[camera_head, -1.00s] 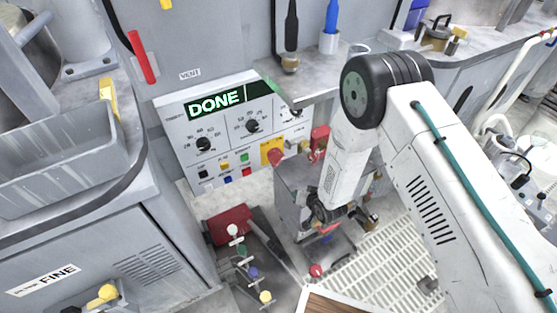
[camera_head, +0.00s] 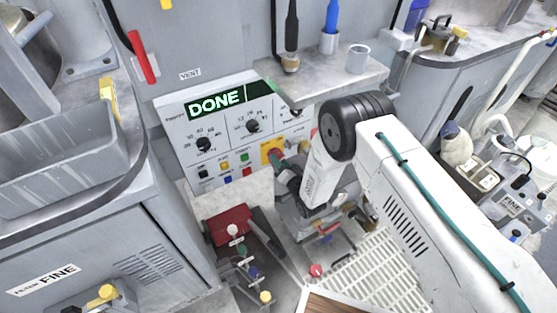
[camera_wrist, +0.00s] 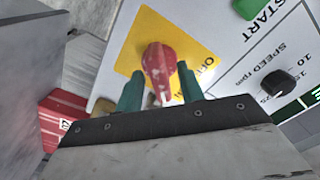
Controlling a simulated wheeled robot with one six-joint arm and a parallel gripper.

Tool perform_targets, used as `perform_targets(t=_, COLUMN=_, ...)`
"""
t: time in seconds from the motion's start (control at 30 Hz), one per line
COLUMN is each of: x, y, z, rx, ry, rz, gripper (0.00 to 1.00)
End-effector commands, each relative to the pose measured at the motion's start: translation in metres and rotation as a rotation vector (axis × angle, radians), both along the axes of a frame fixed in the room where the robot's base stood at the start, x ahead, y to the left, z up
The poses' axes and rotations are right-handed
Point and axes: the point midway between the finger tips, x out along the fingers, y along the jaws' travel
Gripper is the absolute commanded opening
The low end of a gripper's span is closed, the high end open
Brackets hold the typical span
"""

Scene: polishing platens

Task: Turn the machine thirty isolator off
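The isolator is a red rotary knob (camera_wrist: 160,68) on a yellow plate (camera_wrist: 185,35) with OFF and ON lettering. Its white mark points toward the bottom of the wrist view. My gripper (camera_wrist: 158,76) is open, with one green finger on each side of the knob. I cannot tell whether either finger touches it. In the head view, my gripper (camera_head: 279,160) reaches the yellow plate (camera_head: 268,147) at the panel's lower right and mostly hides the knob. No machine number is readable.
The white control panel (camera_head: 228,138) has a display reading DONE, dials and coloured buttons. A shelf (camera_head: 325,82) with a grey cup (camera_head: 358,58) juts out above my gripper. A red box (camera_wrist: 65,115) shows beside the panel. Several coloured valve handles (camera_head: 253,272) stand below.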

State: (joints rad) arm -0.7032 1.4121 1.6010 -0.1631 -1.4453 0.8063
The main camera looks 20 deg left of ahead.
Motion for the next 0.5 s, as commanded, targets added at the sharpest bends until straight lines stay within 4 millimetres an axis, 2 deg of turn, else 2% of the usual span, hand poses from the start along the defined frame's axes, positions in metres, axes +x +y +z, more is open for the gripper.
perform_targets(t=0.13, x=0.0058, y=0.0067, z=0.0001, rx=0.0, ry=0.0, rz=0.0, gripper=0.38)
perform_targets(t=0.37, x=0.0066, y=0.0073, z=0.0002, rx=-0.001, ry=0.0, rz=-0.001, gripper=0.38)
perform_targets(t=0.47, x=0.0065, y=0.0072, z=0.0002, rx=-0.001, ry=0.0, rz=-0.001, gripper=0.16)
perform_targets(t=0.5, x=0.0065, y=0.0072, z=0.0002, rx=-0.001, ry=0.0, rz=-0.001, gripper=0.05)
